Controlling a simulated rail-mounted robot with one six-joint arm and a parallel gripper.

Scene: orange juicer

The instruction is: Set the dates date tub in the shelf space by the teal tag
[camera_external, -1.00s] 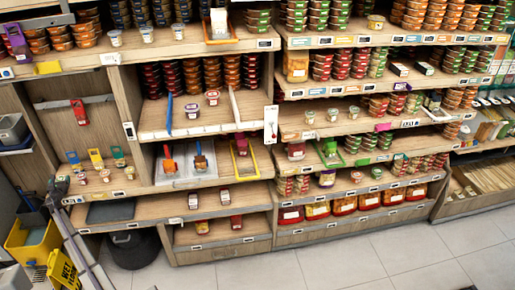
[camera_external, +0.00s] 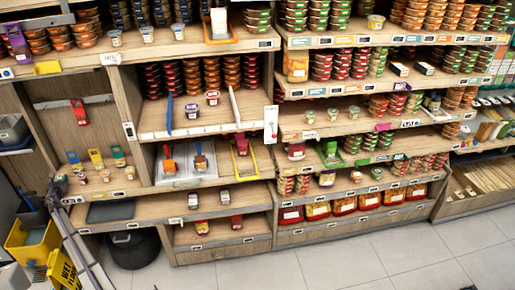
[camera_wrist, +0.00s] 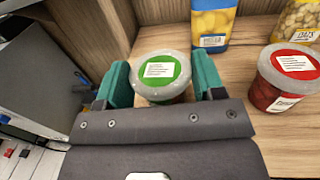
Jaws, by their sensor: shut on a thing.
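My gripper (camera_wrist: 158,88) has teal fingers and is shut on a clear tub with a green lid (camera_wrist: 160,68) in the wrist view. The tub is upright between the fingers, and its white label is too small to read. Its lower part is hidden by my gripper. In the external view my gripper (camera_external: 58,184) is small at the left, by the low left shelf (camera_external: 105,188). Which tub is the dates tub cannot be read there.
In the wrist view, a red-lidded tub (camera_wrist: 287,76) stands to the right, a yellow container (camera_wrist: 212,22) behind, and a tub of pale pieces (camera_wrist: 299,20) at the back right. Bare wood lies between them. A yellow mop bucket (camera_external: 32,243) stands on the floor at the left.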

